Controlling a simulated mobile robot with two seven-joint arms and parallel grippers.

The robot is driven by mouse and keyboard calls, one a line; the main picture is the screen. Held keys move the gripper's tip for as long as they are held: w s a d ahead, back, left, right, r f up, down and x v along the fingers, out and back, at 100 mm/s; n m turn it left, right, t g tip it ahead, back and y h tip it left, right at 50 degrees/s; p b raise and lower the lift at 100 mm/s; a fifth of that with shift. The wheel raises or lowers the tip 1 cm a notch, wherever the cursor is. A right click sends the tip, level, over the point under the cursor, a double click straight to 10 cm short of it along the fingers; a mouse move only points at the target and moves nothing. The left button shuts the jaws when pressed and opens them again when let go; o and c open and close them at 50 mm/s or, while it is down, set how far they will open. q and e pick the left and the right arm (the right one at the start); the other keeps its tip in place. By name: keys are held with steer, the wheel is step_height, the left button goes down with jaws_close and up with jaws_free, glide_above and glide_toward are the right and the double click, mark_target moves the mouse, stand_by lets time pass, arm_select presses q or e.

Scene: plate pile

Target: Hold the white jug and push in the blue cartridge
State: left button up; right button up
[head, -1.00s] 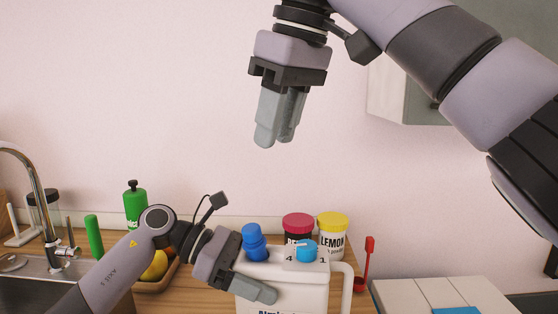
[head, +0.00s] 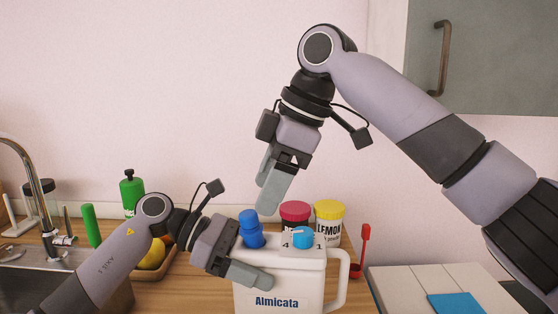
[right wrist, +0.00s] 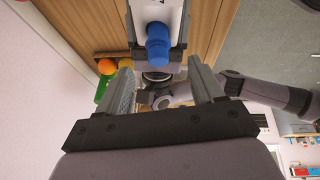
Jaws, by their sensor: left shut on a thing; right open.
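The white jug (head: 300,288), labelled "Almicata", stands upright on the wooden counter with its handle on the right. The blue cartridge (head: 251,230) sticks up from the left of its top. A round blue knob (head: 303,237) sits to its right, between the marks 4 and 1. My left gripper (head: 258,275) is shut on the jug's upper left part. My right gripper (head: 271,194) is open and empty, pointing down just above the cartridge. In the right wrist view the cartridge (right wrist: 158,44) shows beyond and between the open fingers (right wrist: 163,88), apart from them.
A red-lidded tub (head: 295,211) and a yellow-lidded tub (head: 329,222) stand close behind the jug. A red brush (head: 364,248) stands to its right. A sink with a tap (head: 40,190), a green bottle (head: 132,190) and a fruit tray (head: 160,268) are at left.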

mark_target(251, 226)
steer(key=x, duration=0.7)
steer(key=shift+a+f, duration=0.15)
steer(key=shift+f, duration=0.15)
steer(key=c, duration=1.2)
steer(key=shift+f, duration=0.1)
steer(key=shift+f, duration=0.1)
